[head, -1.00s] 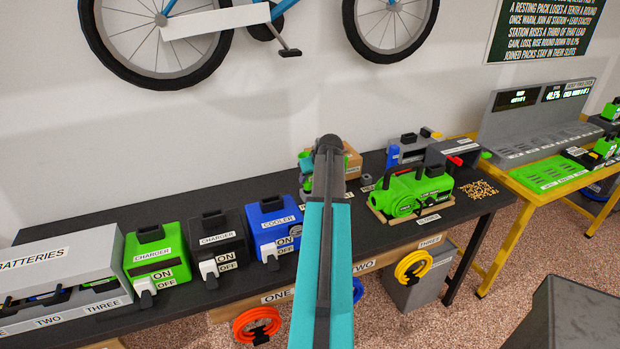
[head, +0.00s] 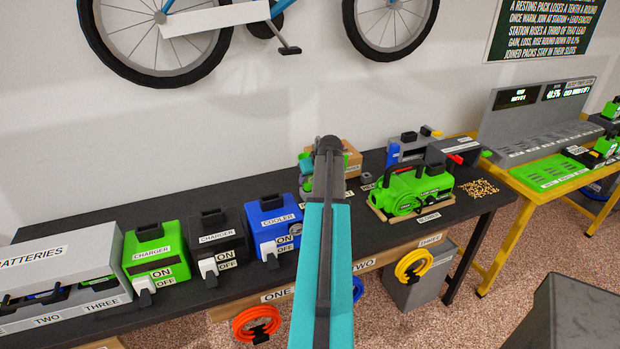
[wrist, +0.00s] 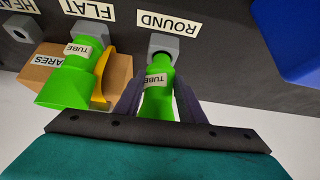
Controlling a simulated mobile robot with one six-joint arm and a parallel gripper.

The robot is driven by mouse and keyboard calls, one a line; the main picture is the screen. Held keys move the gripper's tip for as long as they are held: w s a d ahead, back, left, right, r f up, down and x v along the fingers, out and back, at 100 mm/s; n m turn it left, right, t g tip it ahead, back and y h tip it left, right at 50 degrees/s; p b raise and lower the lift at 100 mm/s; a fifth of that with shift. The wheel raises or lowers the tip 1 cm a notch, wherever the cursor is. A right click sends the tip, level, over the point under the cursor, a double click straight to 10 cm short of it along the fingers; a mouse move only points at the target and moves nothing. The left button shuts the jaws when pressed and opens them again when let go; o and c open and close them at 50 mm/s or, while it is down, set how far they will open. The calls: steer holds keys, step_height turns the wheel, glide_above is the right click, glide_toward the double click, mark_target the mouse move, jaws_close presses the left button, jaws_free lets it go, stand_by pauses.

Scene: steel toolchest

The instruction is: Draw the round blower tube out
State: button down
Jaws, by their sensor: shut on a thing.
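The round blower tube (wrist: 158,100) is bright green with a white TUBE label, in the middle of the wrist view. My gripper (wrist: 160,100) is shut on it, one dark finger on each side. The tube's narrow end is at the grey holder (wrist: 164,42) beside the ROUND label; the holder's dark opening shows partly above the end. I cannot tell whether the end is still inside. The green blower (head: 412,192) stands on the right of the bench.
A flat green tube (wrist: 68,85) sits in its holder left of my gripper, with a yellow part and cardboard box (wrist: 45,68) close by. A blue body (wrist: 300,35) is at the wrist view's upper right. The blue cooler (head: 272,225) stands left of my arm.

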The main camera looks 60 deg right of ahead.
steer(key=shift+f+b, duration=0.9)
steer(key=shift+f, duration=0.55)
steer(key=c, duration=1.1)
jaws_free()
steer(key=b+v, duration=0.2)
steer(key=v, duration=1.1)
steer(key=shift+s+a+r+b, duration=0.15)
steer(key=shift+s+r+b, duration=0.1)
steer(key=shift+b, duration=0.05)
steer(key=shift+r, duration=0.15)
stand_by(0.4)
